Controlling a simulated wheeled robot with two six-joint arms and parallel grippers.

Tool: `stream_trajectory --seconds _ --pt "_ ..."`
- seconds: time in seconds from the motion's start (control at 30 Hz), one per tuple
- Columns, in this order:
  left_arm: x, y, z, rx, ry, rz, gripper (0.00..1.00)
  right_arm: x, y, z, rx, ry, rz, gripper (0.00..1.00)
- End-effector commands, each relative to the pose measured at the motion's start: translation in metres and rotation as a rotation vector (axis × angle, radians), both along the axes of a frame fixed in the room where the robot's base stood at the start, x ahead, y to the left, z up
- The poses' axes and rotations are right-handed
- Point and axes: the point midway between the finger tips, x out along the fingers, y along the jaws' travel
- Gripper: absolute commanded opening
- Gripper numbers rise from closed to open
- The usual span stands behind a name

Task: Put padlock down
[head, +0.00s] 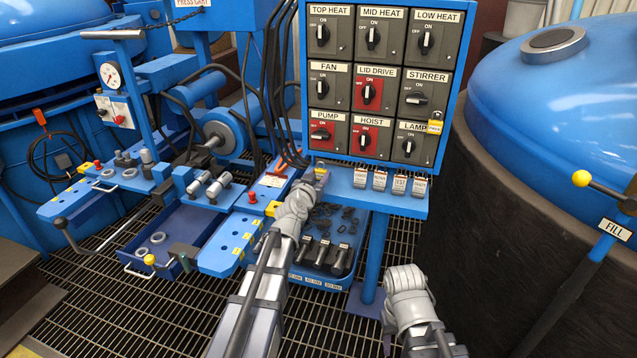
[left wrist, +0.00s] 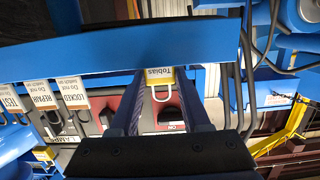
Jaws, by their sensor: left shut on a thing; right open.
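A yellow padlock with a white label reading Tobias (left wrist: 160,77) is between the fingers of my left gripper (left wrist: 167,105). Its grey shackle points down in the left wrist view. In the head view my left gripper (head: 319,171) is shut on the padlock at the left end of the blue shelf (head: 345,190), below the switch panel; the padlock is mostly hidden there. I cannot tell whether it touches the shelf. My right gripper (head: 404,282) is low at the front, empty, its fingers hard to make out.
Another yellow padlock (head: 435,127) hangs by the LAMP switch (head: 409,145). A blue bin (head: 325,278) with dark parts is below the shelf. A large black-sided vat (head: 480,220) stands at the right.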

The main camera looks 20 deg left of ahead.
Motion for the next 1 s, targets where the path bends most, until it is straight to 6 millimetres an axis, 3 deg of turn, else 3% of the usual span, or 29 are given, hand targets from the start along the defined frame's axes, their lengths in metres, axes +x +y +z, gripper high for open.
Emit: stream_trajectory --seconds 0.33,0.37,0.6,0.93,1.0 --pt "0.0000 0.0001 -0.0032 0.000 0.000 0.000 0.00 0.0000 -0.0001 -0.0033 -0.001 0.000 0.000 0.50" --pt "0.0000 0.0000 -0.0021 0.000 0.000 0.000 0.49 0.0000 -0.0002 -0.0021 -0.001 0.000 0.000 0.50" --pt "0.0000 0.0000 -0.0015 0.000 0.000 0.000 0.76 0.0001 -0.0001 -0.0015 -0.001 0.000 0.000 0.50" --pt "0.0000 0.0000 0.0033 0.000 0.000 0.000 0.77 0.0000 -0.0001 0.0033 0.000 0.000 0.000 0.50" --pt "-0.0081 -0.0020 0.0036 0.000 0.000 0.000 0.77 -0.0001 -0.0001 0.0036 0.000 0.000 0.000 0.50"
